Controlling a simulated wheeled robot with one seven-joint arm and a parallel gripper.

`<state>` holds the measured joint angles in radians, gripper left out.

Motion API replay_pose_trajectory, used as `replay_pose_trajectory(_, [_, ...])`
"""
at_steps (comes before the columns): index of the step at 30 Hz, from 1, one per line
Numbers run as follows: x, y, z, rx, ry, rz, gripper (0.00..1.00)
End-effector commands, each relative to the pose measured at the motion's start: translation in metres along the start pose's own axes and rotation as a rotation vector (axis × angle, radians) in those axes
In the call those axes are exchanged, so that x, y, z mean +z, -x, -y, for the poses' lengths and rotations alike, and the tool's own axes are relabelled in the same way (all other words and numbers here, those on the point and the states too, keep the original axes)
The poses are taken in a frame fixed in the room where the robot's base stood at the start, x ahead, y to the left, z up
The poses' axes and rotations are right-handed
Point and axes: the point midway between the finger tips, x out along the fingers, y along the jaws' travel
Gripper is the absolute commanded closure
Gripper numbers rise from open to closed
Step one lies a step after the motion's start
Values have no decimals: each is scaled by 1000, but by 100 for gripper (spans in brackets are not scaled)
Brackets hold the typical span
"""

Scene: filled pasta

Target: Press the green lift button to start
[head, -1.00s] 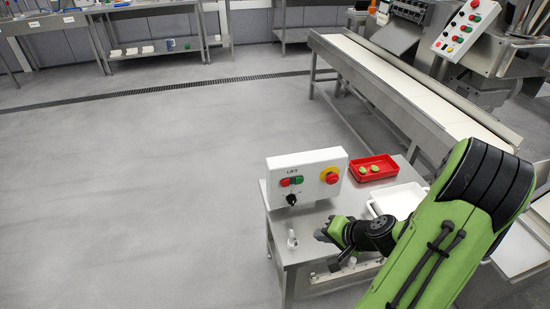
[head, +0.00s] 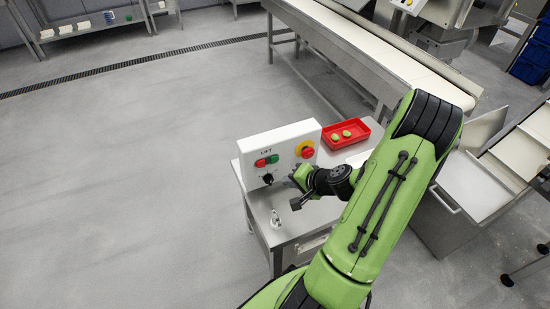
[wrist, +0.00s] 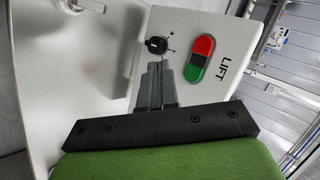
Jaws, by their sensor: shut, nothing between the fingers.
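The white lift control box (head: 242,157) stands on the small steel table. Its face carries a red button (head: 260,163) beside the green lift button (head: 272,158), a black rotary knob (head: 268,179) below, and a red emergency stop on yellow at the right. In the wrist view the green button (wrist: 192,74) joins the red button (wrist: 204,44), next to the LIFT label. My gripper (wrist: 162,66) is shut and empty, its tips in front of the panel near the knob (wrist: 156,45) and to the side of the green button. Whether the tips touch the panel cannot be told.
A small clear and white object (head: 276,219) stands at the table's front left corner. A conveyor (head: 360,50) runs behind. The floor at left is clear.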

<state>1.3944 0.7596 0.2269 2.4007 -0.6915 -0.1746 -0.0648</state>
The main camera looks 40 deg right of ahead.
Motion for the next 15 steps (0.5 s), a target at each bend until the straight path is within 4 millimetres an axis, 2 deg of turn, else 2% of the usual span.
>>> replay_pose_trajectory(9, [-22, -30, 23, 1, 1, 0, 100])
replay_pose_trajectory(15, [-27, -36, 27, 1, -1, -1, 100])
